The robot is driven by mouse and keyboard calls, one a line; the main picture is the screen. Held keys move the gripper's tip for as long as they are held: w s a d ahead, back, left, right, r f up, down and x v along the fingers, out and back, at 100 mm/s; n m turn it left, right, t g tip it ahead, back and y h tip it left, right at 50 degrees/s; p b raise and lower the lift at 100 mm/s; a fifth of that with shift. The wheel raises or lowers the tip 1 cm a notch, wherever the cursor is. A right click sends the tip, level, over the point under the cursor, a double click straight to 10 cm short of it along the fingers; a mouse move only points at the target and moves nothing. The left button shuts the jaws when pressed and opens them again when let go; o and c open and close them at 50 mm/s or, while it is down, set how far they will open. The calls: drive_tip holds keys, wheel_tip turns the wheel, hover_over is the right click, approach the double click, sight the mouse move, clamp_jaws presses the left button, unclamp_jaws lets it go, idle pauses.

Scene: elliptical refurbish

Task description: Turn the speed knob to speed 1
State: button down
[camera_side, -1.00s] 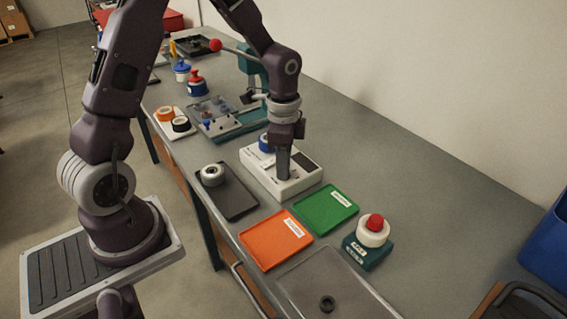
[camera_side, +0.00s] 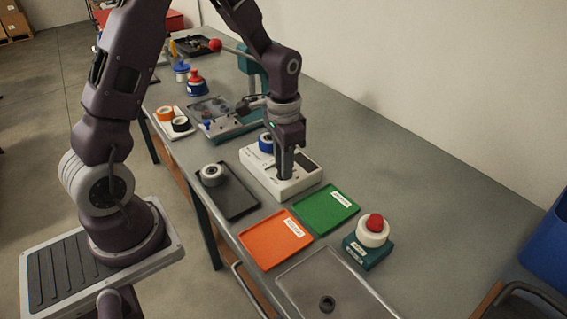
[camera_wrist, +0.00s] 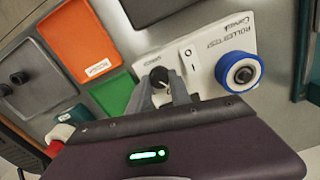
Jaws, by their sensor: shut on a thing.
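The white roller test console (camera_side: 256,167) stands on the bench, and it also shows in the wrist view (camera_wrist: 215,75). A small dark speed knob (camera_wrist: 159,74) sits on its face near a white rocker switch marked 0 and I (camera_wrist: 188,60). My gripper (camera_wrist: 163,88) points down at the console with its fingers shut on the knob; in the side view my gripper (camera_side: 285,174) hides the knob. The fingers partly cover the knob and its surroundings, so its speed setting cannot be read.
A blue-rimmed roller (camera_side: 266,143) sits on the console's far end. An orange tray (camera_side: 272,243) and a green tray (camera_side: 325,210) lie nearby. A red-topped button (camera_side: 375,223) stands to the right.

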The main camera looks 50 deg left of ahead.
drive_tip(key=shift+n, duration=1.1)
drive_tip(key=c, duration=1.2)
unclamp_jaws()
drive_tip(key=shift+r, duration=0.1)
wheel_tip(320, 180, up, 6)
drive_tip(key=shift+r, duration=0.45)
